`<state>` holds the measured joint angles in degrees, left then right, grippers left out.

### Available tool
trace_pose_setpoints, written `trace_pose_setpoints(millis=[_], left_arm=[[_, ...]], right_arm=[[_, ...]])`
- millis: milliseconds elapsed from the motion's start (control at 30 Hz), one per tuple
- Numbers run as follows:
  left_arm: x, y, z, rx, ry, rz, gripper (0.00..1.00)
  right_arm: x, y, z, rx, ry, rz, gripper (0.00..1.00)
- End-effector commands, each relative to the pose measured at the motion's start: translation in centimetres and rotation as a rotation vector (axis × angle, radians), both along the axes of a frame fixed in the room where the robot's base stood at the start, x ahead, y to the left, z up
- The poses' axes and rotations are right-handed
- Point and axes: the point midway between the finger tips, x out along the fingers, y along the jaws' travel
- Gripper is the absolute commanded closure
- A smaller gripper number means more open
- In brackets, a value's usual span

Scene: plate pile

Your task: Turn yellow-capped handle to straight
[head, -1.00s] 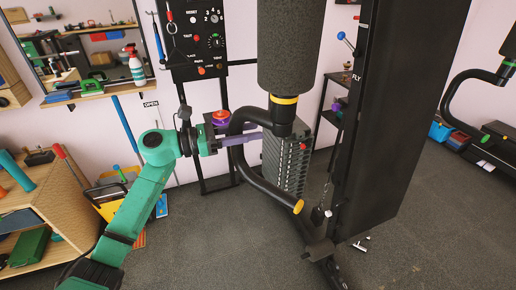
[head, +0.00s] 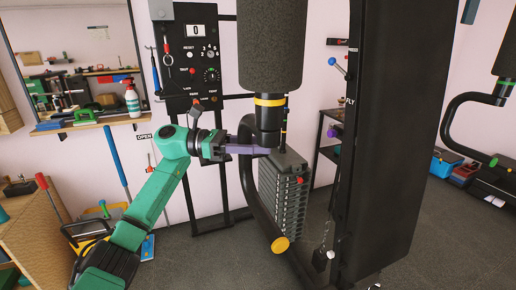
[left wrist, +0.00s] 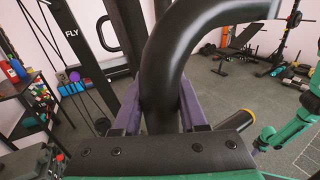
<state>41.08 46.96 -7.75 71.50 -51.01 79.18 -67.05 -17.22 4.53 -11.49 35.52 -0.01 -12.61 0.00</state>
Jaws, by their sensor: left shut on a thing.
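The handle is a black curved bar (head: 251,190) with a yellow cap (head: 280,244) at its lower end. It hangs below a dark padded roller (head: 270,45) with a yellow ring, curving down and toward me at a slant. My left gripper (head: 252,149) reaches in from the left, its purple fingers shut around the bar's upper part. The far finger is partly hidden in the head view.
A weight stack (head: 285,190) stands just behind the handle. A tall black column (head: 385,130) rises to its right. A control panel (head: 195,60) is behind my arm. A wooden cabinet (head: 40,235) stands at left. Grey floor at lower right is open.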

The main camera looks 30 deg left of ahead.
Motion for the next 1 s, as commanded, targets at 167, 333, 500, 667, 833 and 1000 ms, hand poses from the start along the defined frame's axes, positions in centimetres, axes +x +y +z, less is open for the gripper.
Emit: trace_pose_setpoints(millis=[167,333,500,667,833,1000], left_arm=[[0.0,-0.2,-0.2,0.004,0.003,-0.002,1.0],[0.0,-0.2,-0.2,0.004,0.003,-0.003,0.47],[0.0,-0.1,-0.2,0.003,0.002,-0.003,0.28],[0.0,-0.1,-0.1,0.002,0.002,-0.002,0.28],[-0.3,1.0,-0.3,0.003,0.002,0.0,0.28],[-1.5,4.2,-0.4,0.004,0.003,0.003,0.28]], right_arm=[[0.0,0.0,0.0,0.0,0.0,0.0,1.0],[0.0,0.0,0.0,0.0,-0.001,0.0,1.0],[0.0,0.0,0.0,0.0,-0.001,0.0,1.0],[0.0,0.0,0.0,-0.001,-0.001,-0.001,1.0],[0.1,0.0,-0.5,-0.001,-0.001,-0.001,1.0],[0.1,-0.1,-1.4,-0.001,-0.001,-0.001,1.0]])
